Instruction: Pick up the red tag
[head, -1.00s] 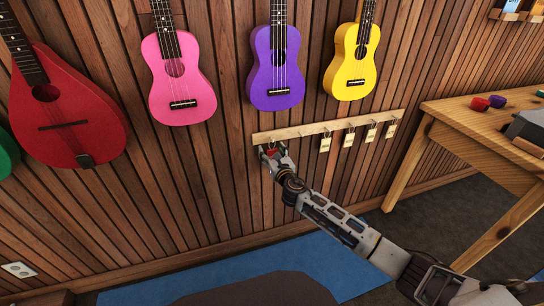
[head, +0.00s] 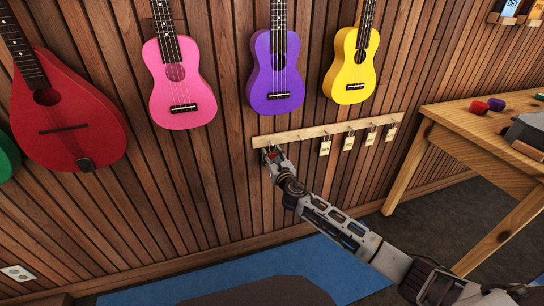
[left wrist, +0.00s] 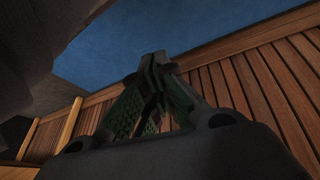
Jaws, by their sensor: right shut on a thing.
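My right gripper (head: 271,153) is at the left end of the wooden hook rail (head: 300,136) on the slatted wall. It is shut on the red tag there; the gripper hides almost all of the tag, and I cannot tell whether the tag is still on its hook. Several cream tags, such as this one (head: 325,148), hang from hooks further right. My left gripper (left wrist: 158,62) shows only in the left wrist view, its green fingers together at the tips with nothing visible between them.
Pink (head: 179,82), purple (head: 275,75) and yellow (head: 351,67) ukuleles hang above the rail, with a red round-bodied instrument (head: 65,130) at the left. A wooden table (head: 465,128) stands at the right. A blue mat (head: 300,262) lies on the floor below.

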